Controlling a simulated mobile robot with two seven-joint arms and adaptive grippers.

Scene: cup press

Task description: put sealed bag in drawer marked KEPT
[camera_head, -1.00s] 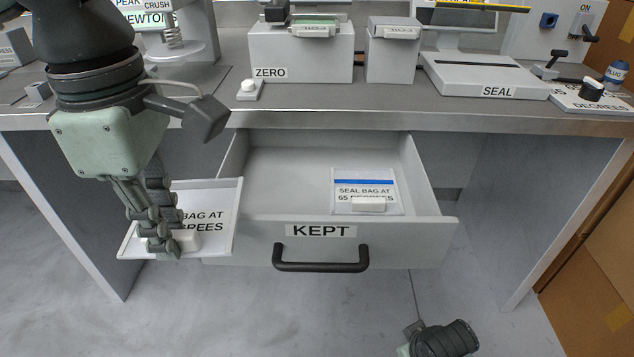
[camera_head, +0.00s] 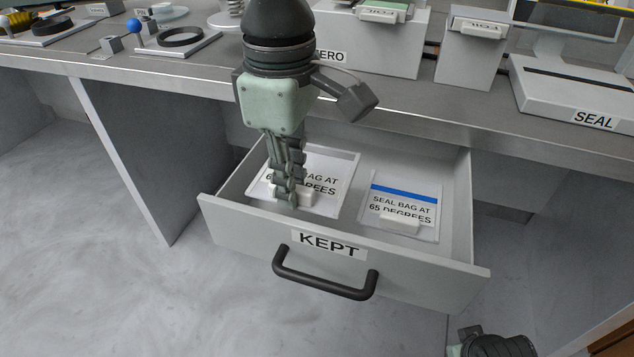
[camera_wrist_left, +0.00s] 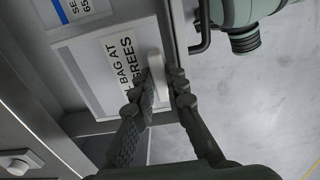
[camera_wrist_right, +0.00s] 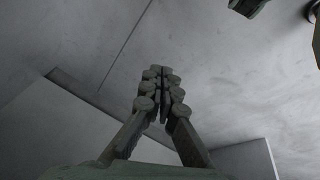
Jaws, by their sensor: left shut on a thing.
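The KEPT drawer (camera_head: 222,204) is pulled open below the counter, its KEPT label (camera_head: 328,245) on the front above a black handle (camera_head: 322,284). My left gripper (camera_head: 288,198) is shut on the white tab of a bag (camera_head: 335,165) with a grey top strip. That bag is over or in the drawer's left half; its exact height is unclear. It also shows in the left wrist view (camera_wrist_left: 103,92). A second bag (camera_head: 402,197) with a blue stripe lies in the drawer's right part. My right gripper (camera_wrist_right: 158,78) is shut and empty, low over the floor.
The counter edge (camera_head: 420,107) runs above the drawer. On it stand the ZERO box (camera_head: 385,45), a smaller box (camera_head: 468,60) and the SEAL device (camera_head: 570,95). A desk side panel (camera_head: 130,150) stands left of the drawer. Open floor lies in front.

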